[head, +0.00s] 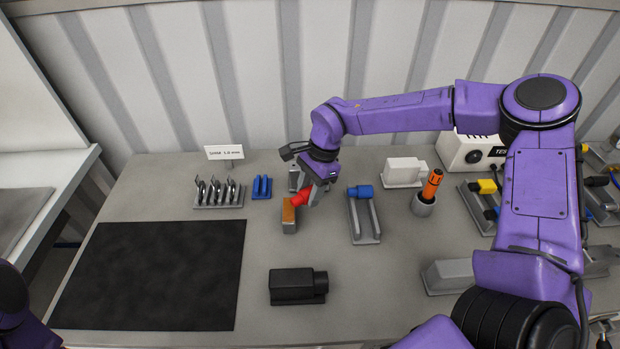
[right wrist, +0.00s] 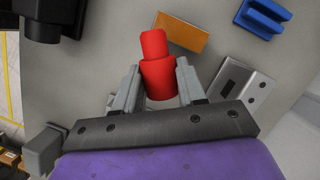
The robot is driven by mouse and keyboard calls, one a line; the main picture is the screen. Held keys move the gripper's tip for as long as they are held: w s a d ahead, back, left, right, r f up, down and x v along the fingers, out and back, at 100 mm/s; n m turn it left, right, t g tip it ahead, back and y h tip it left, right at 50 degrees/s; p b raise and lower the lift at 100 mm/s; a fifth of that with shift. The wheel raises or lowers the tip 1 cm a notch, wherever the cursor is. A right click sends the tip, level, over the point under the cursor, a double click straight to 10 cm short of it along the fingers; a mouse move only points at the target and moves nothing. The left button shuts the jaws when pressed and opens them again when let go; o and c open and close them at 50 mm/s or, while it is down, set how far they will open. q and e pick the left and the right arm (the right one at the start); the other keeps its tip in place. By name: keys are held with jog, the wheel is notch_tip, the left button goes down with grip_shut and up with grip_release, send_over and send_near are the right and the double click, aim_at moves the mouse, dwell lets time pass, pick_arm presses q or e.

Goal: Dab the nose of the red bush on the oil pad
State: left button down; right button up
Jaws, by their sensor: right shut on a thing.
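The red bush (head: 301,197) is held in my right gripper (head: 312,192), tilted, with its narrower nose pointing down and left in the head view. In the right wrist view the red bush (right wrist: 157,65) sits between the two grey fingers of my right gripper (right wrist: 158,88). The oil pad (head: 289,214) is an orange-brown top on a small grey block, right by the nose. The pad (right wrist: 181,33) also shows beside the nose in the right wrist view. I cannot tell whether nose and pad touch. My left gripper is out of view.
A blue part on a grey cradle (head: 361,213) stands right of the pad. A black block (head: 297,286) lies in front. A rack of grey clips (head: 218,193) and a blue holder (head: 262,187) stand behind left. A black mat (head: 150,275) covers the left.

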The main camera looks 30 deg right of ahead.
aim_at(289, 215)
jog(key=m, duration=0.2)
jog(key=r+m+t, duration=0.1)
jog(key=m, duration=0.1)
jog(key=shift+w+d+p, duration=0.1)
jog(key=shift+w+p, duration=0.1)
jog(key=shift+p, duration=0.2)
jog(key=shift+m+t, duration=0.5)
jog(key=shift+m, duration=0.6)
notch_tip(289, 215, down, 5)
jog(key=b, duration=0.4)
jog(key=shift+w+r, duration=0.1)
jog(key=shift+r, duration=0.1)
grip_shut()
jog(key=shift+f+b, duration=0.35)
jog(key=shift+f, duration=0.35)
